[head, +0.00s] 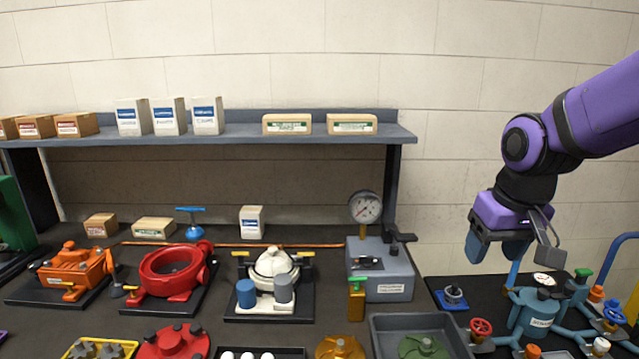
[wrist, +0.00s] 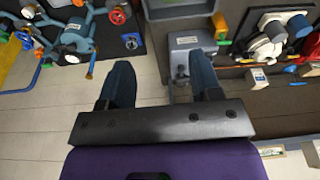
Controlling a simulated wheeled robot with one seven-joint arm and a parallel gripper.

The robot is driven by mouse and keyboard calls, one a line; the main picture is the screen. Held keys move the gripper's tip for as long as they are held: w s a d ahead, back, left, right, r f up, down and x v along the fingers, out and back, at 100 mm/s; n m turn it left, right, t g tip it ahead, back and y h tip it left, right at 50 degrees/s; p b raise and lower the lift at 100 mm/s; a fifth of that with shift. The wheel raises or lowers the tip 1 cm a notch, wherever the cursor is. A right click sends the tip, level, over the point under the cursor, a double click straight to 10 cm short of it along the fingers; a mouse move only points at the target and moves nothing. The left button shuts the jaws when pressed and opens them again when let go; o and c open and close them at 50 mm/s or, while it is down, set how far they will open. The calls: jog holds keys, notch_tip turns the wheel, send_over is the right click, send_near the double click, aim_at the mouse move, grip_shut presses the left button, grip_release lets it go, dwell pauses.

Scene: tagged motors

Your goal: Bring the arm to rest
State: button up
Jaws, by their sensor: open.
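My purple arm comes in from the right of the head view and bends down at the wrist. My gripper (head: 497,247) hangs in the air at the right, in front of the pale wall and above the blue pump assembly (head: 540,313). In the wrist view my gripper (wrist: 160,82) shows two dark blue fingers set well apart. Nothing is between them and they touch nothing. The gripper is open and empty.
A workbench (head: 210,325) holds an orange motor (head: 75,272), a red one (head: 170,272), a white one (head: 272,270), a grey gauge box (head: 383,270) and a grey tray (head: 380,325). A shelf (head: 230,139) with boxes stands behind. The air around my gripper is clear.

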jog(key=s+d+r+t, duration=0.3)
jog(key=s+r, duration=0.4)
jog(key=s, duration=0.6)
jog(key=shift+s+r+m, duration=0.2)
jog(key=shift+s+m, duration=0.05)
jog(key=shift+m, duration=0.15)
dwell(1.1)
